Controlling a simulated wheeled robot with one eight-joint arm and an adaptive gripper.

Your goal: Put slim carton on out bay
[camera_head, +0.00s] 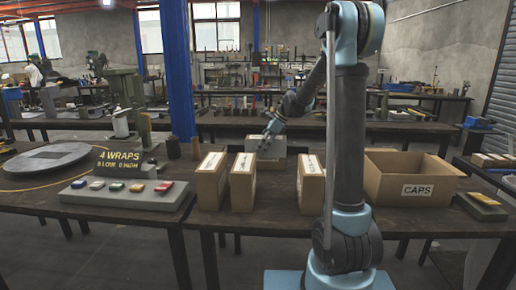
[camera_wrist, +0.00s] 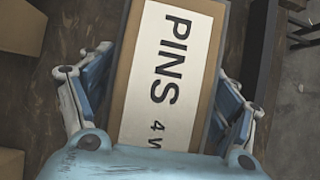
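My gripper (camera_head: 268,135) reaches down over a pale carton (camera_head: 265,149) near the far edge of the front table. In the wrist view a long carton (camera_wrist: 170,75) labelled "PINS 4 W…" lies between the fingers of my gripper (camera_wrist: 165,95), one on each side. Whether both fingers press on it cannot be told. Three brown upright cartons stand nearer: a left one (camera_head: 210,182), a middle one (camera_head: 243,184) and a right one (camera_head: 310,183). I cannot tell which place is the out bay.
An open box marked CAPS (camera_head: 416,190) stands to the right of my arm. A sloped button panel (camera_head: 125,195) and a "4 WRAPS" sign (camera_head: 119,160) stand at left, beside a round plate (camera_head: 47,158). Other cartons show at the wrist view's left edge (camera_wrist: 20,27).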

